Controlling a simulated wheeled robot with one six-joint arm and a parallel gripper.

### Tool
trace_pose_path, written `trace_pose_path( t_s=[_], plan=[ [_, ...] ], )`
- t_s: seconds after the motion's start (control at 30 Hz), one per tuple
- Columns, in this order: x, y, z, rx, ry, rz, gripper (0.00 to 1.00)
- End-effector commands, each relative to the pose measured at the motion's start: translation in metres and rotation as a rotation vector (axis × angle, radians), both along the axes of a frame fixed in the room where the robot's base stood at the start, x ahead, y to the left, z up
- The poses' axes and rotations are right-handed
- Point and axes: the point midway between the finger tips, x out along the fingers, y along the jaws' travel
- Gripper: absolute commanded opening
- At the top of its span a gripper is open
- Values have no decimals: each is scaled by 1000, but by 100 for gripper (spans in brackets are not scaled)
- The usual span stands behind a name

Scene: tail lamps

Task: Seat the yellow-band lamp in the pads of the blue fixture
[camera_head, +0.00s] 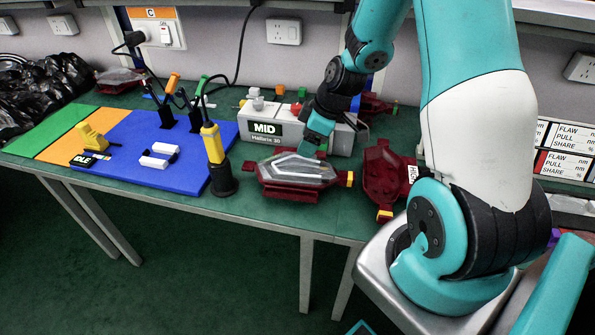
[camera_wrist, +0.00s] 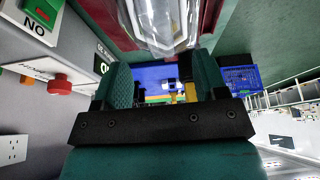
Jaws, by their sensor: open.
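A dark red lamp with a clear lens (camera_head: 297,168) lies on the green bench, with a yellow band (camera_head: 350,179) at its right end. Its clear lens (camera_wrist: 160,22) also shows at the top of the wrist view. My gripper (camera_head: 314,146) is just behind and above this lamp. In the wrist view my gripper (camera_wrist: 160,78) has its fingers apart with nothing between them; I cannot tell if it touches the lamp. The blue fixture (camera_head: 185,183) is a flat board at the left, with two white pads (camera_head: 160,155), both empty.
A second red lamp (camera_head: 383,175) with an orange-yellow band lies to the right. A grey MID box (camera_head: 285,131) stands behind my gripper. A yellow-handled tool (camera_head: 213,145) stands in a black holder between fixture and lamp. Orange (camera_head: 75,135) and green boards lie farther left.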

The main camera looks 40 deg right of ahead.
Motion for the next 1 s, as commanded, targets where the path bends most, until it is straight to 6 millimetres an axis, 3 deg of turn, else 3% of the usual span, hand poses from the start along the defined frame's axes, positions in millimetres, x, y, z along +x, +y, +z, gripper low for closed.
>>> trace_pose_path(
  t_s=[0.4,0.87,0.9,1.0],
  plan=[
    [15,13,-46,0,1,-1,66],
    [16,13,-49,0,0,-1,66],
    [16,13,-49,0,0,-1,64],
    [16,13,-48,0,0,-1,41]
  ],
)
